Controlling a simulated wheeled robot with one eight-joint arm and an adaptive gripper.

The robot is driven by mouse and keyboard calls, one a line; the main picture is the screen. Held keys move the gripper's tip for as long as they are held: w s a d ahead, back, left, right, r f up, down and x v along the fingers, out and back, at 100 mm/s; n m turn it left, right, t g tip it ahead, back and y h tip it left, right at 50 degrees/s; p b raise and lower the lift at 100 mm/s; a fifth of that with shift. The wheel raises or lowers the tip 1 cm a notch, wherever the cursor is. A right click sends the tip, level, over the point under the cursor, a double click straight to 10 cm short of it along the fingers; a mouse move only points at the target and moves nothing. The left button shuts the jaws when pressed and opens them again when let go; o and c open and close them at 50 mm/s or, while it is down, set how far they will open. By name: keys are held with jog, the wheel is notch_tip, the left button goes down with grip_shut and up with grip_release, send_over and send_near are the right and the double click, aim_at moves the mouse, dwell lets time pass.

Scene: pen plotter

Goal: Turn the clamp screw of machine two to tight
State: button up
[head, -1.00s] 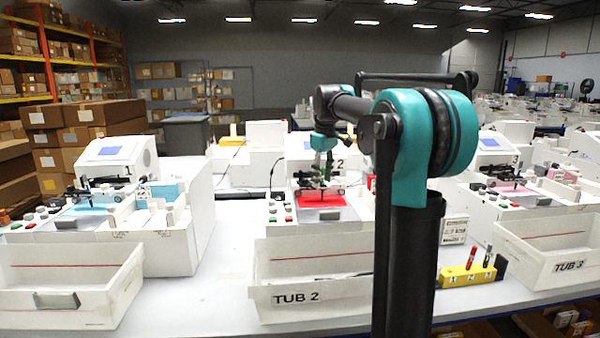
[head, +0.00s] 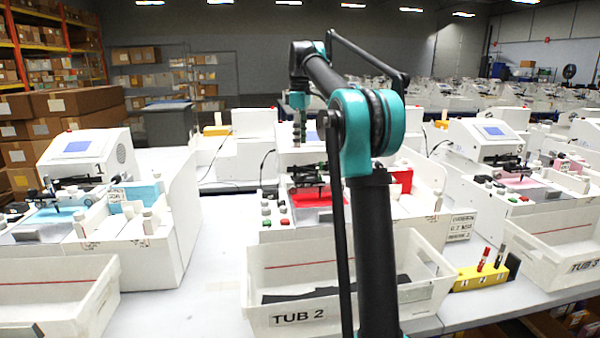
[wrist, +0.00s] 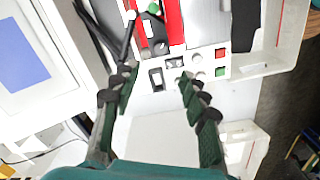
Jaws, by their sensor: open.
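Machine two (head: 285,158) stands in the middle of the head view, with a red sheet (head: 312,198) on its bed and a dark pen carriage (head: 308,175) above it. My gripper (head: 299,130) hangs above the machine, its fingers pointing down. In the wrist view my gripper (wrist: 158,82) is open and empty.
Tub 2 (head: 345,312) stands in front of the machine with something dark (head: 330,291) in it. A yellow pen block (head: 480,277) is to its right. Machine one (head: 88,150) stands left and machine three (head: 485,140) right. White table shows between machines one and two.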

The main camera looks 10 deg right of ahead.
aim_at(300, 175)
notch_tip(300, 175, down, 12)
jog(key=shift+s+f, duration=0.1)
dwell(0.5)
grip_shut()
jog(key=shift+m, duration=0.3)
jog(key=m, duration=1.3)
jog(key=shift+m, duration=0.3)
jog(key=m, duration=0.5)
jog(key=shift+m, duration=0.3)
